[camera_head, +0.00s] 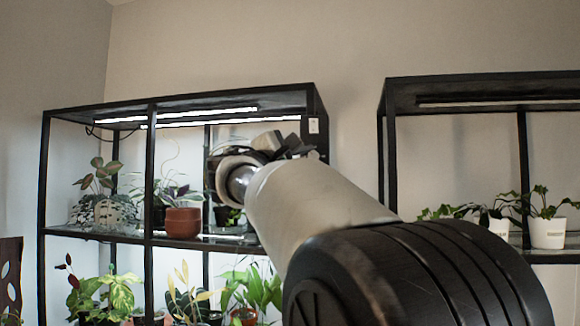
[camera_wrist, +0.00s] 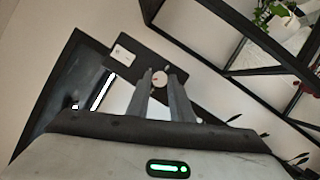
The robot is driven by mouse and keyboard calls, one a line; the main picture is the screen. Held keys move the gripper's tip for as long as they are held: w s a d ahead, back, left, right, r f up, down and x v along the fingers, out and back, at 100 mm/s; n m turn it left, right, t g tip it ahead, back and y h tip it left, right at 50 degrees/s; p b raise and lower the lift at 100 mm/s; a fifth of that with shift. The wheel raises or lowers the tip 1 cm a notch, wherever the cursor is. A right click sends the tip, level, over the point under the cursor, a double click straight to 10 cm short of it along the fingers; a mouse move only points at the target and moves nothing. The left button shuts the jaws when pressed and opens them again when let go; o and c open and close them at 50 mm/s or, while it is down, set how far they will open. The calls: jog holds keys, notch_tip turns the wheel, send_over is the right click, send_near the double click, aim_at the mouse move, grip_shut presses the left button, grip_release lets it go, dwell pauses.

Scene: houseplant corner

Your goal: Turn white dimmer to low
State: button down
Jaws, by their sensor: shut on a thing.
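The white dimmer (camera_wrist: 159,76) is a small round white knob with a tiny reddish mark, on a dark panel in the wrist view. My gripper (camera_wrist: 161,82) has its two grey fingers on either side of the knob, shut on it. In the head view, my gripper (camera_head: 288,147) is at the right end post of the left shelf unit, and my arm hides much of that area. The knob cannot be made out clearly there.
A small white plate (camera_wrist: 122,54) sits beside the knob on the same panel; it also shows in the head view (camera_head: 313,125). The left black shelf (camera_head: 95,236) holds several potted plants and a terracotta pot (camera_head: 184,223). Another black shelf (camera_head: 480,76) stands right, with white pots (camera_head: 547,233).

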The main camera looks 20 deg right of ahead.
jog(key=n+t+b, duration=0.1)
jog(key=n, duration=0.1)
jog(key=n+t+b, duration=0.1)
jog(key=n, duration=0.1)
jog(key=n+t+b, duration=0.1)
jog(key=n, duration=0.2)
jog(key=shift+s+d+f+y, duration=0.15)
jog(key=shift+d+f+y, duration=0.1)
jog(key=shift+f+y, duration=0.05)
jog(key=n+t+y+b, duration=0.1)
jog(key=n, duration=0.2)
jog(key=n+t+y+b, duration=0.1)
jog(key=n+t, duration=0.1)
jog(key=n, duration=0.2)
jog(key=shift+s+d, duration=0.1)
jog(key=shift+d, duration=0.05)
jog(key=shift+r+n+y, duration=0.1)
jog(key=shift+n+y, duration=0.3)
jog(key=c, duration=1.6)
grip_release()
jog(key=shift+o, duration=0.2)
jog(key=b+v, duration=0.2)
jog(key=v, duration=1.5)
jog(key=shift+f, duration=0.2)
